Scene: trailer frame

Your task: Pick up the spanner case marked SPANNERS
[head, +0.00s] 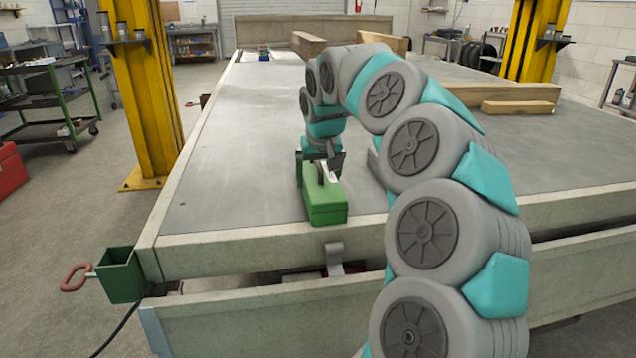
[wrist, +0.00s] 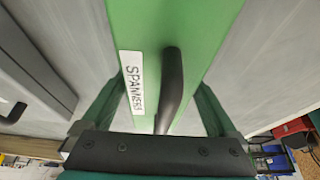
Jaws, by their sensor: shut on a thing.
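The green spanner case (head: 326,205) is at the near end of the trailer bed, close to its front edge. In the wrist view the case (wrist: 200,35) carries a white label reading SPANNERS (wrist: 133,82) and a black handle (wrist: 170,85). My gripper (head: 320,172) is over the case from above, with one finger on each side of it, shut on it. The fingertips are partly hidden. I cannot tell whether the case rests on the bed or is slightly lifted.
A grey case (wrist: 35,65) with a dark handle lies beside the spanner case, mostly hidden by my arm in the head view. Timber pieces (head: 515,106) lie farther back on the right. Yellow posts (head: 145,90) flank the trailer. The bed's left side (head: 225,140) is clear.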

